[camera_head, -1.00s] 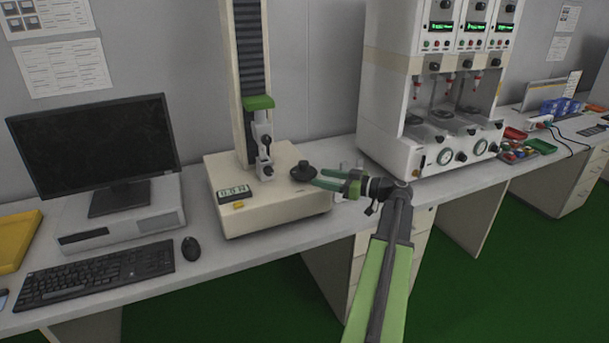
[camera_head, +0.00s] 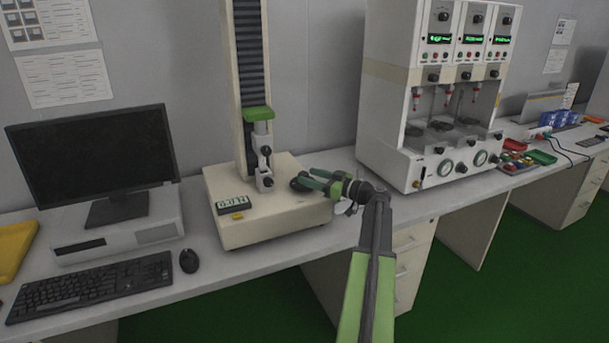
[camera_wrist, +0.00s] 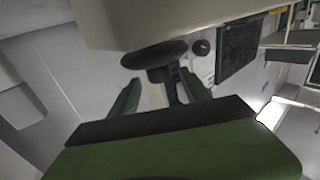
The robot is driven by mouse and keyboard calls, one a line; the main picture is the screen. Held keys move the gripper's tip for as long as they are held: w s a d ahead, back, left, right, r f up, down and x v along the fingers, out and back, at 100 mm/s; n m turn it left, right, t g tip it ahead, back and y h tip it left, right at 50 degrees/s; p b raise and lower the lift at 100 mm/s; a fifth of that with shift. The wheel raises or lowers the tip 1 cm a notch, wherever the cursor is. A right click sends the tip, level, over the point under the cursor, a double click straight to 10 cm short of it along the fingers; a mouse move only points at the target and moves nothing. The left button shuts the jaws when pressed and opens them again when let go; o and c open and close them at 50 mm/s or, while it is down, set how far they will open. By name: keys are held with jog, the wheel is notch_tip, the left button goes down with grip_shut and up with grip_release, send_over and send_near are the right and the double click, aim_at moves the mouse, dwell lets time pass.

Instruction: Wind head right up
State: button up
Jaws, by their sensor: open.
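The test stand has a cream base (camera_head: 265,222) and a tall column (camera_head: 249,60). Its head, with a green cap (camera_head: 258,113) and a grey grip below, sits low on the column, just above the base. A black handwheel (camera_head: 298,184) is at the base's right side, partly hidden by my gripper (camera_head: 313,179). In the wrist view the wheel (camera_wrist: 150,56) is a dark disc with a short dark stem or handle (camera_wrist: 176,88). My gripper (camera_wrist: 160,76) is open, its green fingers on either side of this stem. Contact cannot be told.
A monitor (camera_head: 95,155), keyboard (camera_head: 92,285) and mouse (camera_head: 189,255) are left of the stand. A large white tester (camera_head: 395,90) stands to the right. Small metal items on the bench behind my gripper are partly hidden. Green floor (camera_head: 440,300) lies in front.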

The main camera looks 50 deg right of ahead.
aim_at(303, 173)
jog(key=w, duration=0.3)
jog(key=shift+w+a, duration=0.15)
jog(key=shift+a, duration=0.15)
